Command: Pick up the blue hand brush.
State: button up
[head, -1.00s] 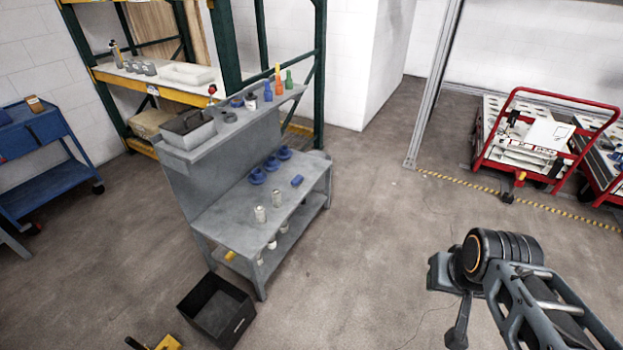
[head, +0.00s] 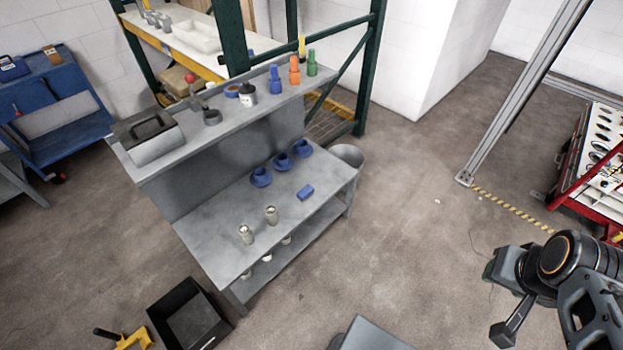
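A small blue block-like object (head: 306,192) lies on the worktop of the grey workbench (head: 225,225), near its front right edge. It may be the blue hand brush, but it is too small for me to make out bristles or a handle. My gripper (head: 507,300) is at the lower right, in the air over open floor, well to the right of the bench and apart from everything on it.
Blue round pieces (head: 282,161) and two pale cylinders (head: 271,215) share the worktop. Bottles (head: 295,70) and a grey toolbox (head: 145,135) stand on the upper shelf. A black crate (head: 187,312) is on the floor. Floor between bench and post (head: 515,100) is clear.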

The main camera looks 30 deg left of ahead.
aim_at(306, 192)
jog(key=u, duration=0.4)
jog(key=i, duration=0.95)
jog(key=u, duration=1.4)
jog(key=i, duration=0.7)
jog(key=u, duration=0.6)
